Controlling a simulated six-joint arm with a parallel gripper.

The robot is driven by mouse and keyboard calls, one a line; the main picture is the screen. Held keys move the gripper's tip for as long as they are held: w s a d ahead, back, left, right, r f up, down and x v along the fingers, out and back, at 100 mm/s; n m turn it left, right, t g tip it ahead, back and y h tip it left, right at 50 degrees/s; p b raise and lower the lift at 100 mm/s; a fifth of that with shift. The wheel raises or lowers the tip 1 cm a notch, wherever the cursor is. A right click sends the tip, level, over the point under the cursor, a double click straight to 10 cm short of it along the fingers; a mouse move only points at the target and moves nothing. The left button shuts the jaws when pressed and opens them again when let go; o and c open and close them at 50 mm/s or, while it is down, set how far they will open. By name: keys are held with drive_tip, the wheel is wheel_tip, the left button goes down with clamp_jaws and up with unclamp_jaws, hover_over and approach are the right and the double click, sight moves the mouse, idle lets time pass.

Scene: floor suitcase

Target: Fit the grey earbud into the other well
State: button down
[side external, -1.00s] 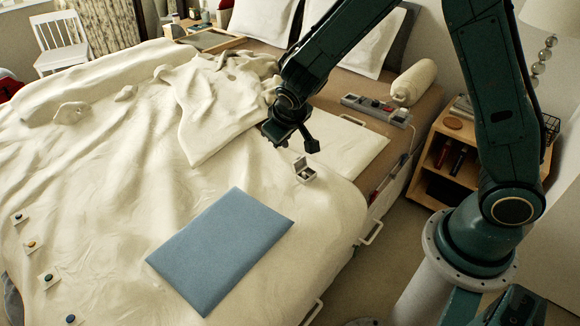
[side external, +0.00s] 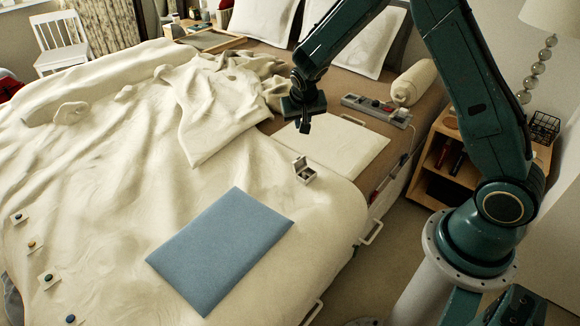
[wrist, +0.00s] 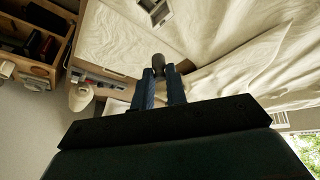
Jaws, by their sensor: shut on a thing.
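My gripper (wrist: 159,76) is shut on the grey earbud (wrist: 158,60), a small dark grey piece held at the fingertips in the wrist view. In the side view my gripper (side external: 304,124) is in the air above the bed, behind the earbud case, and the earbud is too small to make out there. The small pale case (side external: 304,173) stands open on the bed with its lid up. It also shows at the top edge of the wrist view (wrist: 153,6), apart from the earbud. What its wells hold is too small to tell.
A blue mat (side external: 220,250) lies on the bed in front of the case. A power strip (side external: 376,110) and a rolled cushion (side external: 413,82) lie at the bed's right side. Rumpled bedding (side external: 215,105) rises left of my gripper.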

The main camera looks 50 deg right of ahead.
drive_tip(key=d+f+m, duration=0.2)
drive_tip(key=d+m, duration=0.1)
drive_tip(key=d, duration=0.3)
approach(310, 172)
drive_tip(key=shift+w+d+f+g, duration=0.25)
drive_tip(key=shift+w+d+g, duration=0.05)
drive_tip(key=shift+w+d, duration=0.65)
drive_tip(key=shift+f, duration=0.1)
drive_tip(key=shift+f, duration=1.8)
